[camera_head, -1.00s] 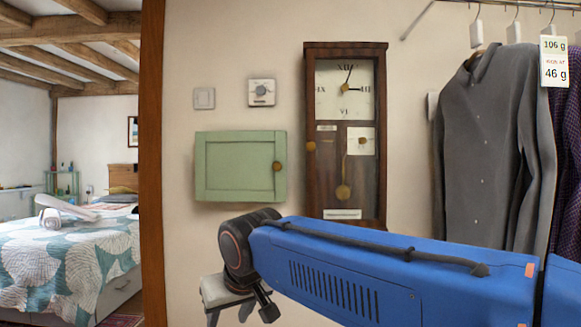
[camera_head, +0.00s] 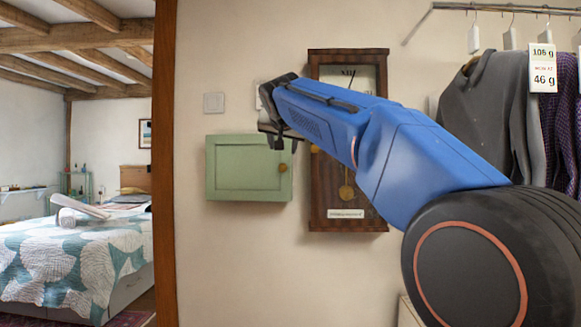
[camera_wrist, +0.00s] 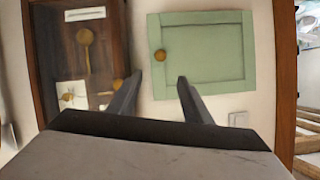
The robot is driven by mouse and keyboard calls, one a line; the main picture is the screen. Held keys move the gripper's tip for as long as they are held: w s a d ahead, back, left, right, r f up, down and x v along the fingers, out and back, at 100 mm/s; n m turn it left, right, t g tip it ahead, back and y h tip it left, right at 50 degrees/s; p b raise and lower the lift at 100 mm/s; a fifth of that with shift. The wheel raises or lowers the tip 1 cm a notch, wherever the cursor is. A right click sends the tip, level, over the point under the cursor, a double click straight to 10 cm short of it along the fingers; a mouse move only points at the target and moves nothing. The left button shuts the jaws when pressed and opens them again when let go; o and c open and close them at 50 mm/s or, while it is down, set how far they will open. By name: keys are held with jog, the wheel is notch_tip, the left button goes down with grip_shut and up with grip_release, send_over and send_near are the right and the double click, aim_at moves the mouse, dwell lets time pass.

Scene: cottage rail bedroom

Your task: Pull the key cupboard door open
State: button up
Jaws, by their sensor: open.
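The key cupboard (camera_head: 240,175) is a green panelled box on the wall, and its door looks shut. Its round brass knob (camera_head: 283,168) is at the door's right edge in the head view. The wrist view is upside down, so the cupboard (camera_wrist: 210,55) is at upper right with its knob (camera_wrist: 160,55) at its left edge. My gripper (camera_head: 274,142) is near the cupboard's top right corner in the head view. In the wrist view my gripper (camera_wrist: 158,82) has its fingers apart and empty, with the knob beyond the gap, apparently not touching.
A dark wooden wall clock (camera_head: 345,215) with its own brass knobs hangs just right of the cupboard, partly behind my arm. A light switch (camera_head: 214,102) is above the cupboard. A wooden post (camera_head: 166,200) stands left. Grey clothes (camera_head: 485,130) hang at right.

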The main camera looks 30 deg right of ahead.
aim_at(283, 166)
jog(key=x, duration=1.7)
jog(key=shift+a, duration=0.1)
grip_shut()
